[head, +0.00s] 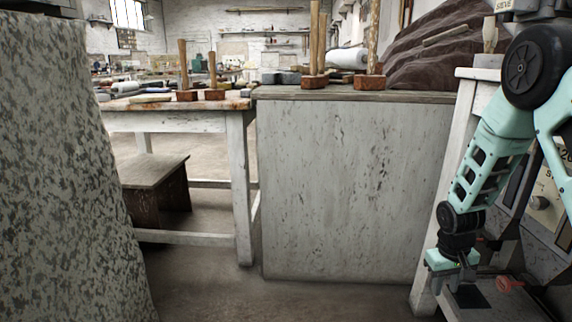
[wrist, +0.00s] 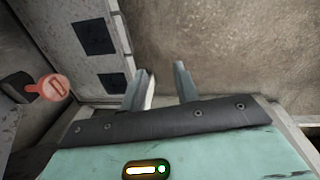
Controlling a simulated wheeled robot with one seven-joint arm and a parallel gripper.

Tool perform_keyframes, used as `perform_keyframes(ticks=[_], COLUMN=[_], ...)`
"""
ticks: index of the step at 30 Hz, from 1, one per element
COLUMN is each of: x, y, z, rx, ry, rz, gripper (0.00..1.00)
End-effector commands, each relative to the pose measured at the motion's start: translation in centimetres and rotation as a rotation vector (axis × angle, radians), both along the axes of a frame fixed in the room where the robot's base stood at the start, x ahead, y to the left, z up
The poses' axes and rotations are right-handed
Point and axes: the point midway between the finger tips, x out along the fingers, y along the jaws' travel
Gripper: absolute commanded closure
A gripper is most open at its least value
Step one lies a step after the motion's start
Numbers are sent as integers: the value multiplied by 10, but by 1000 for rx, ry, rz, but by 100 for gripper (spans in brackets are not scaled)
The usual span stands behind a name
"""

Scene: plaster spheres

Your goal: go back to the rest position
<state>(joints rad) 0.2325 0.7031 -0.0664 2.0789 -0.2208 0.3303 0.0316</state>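My gripper (wrist: 164,76) shows in the wrist view with its two fingers apart and only brown floor between them. It is open and empty. In the head view my gripper (head: 452,284) hangs low at the right, at the end of my pale green arm, which reaches down from the upper right. It is beside a grey machine with dark square plates. Its fingertips are too small to make out in the head view. No plaster sphere can be made out in either view.
A big speckled grey block (head: 60,170) fills the left. A white cabinet (head: 340,190) bearing mallets stands ahead, beside a wooden table (head: 180,118) and low stool (head: 150,170).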

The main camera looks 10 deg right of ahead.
Motion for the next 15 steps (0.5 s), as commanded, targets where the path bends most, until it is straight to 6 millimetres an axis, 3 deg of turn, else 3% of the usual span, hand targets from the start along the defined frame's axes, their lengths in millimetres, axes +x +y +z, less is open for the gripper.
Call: perform_keyframes(ticks=[1,5,7,12,15], x=[3,-9,-25,-87,-128], y=[35,121,164,254,287], z=[20,62,85,132,150], rx=[22,78,105,152,166], ry=[-15,-24,-24,-13,-2], rz=[48,168,239,427,523], gripper=[69,69,69,69,69])
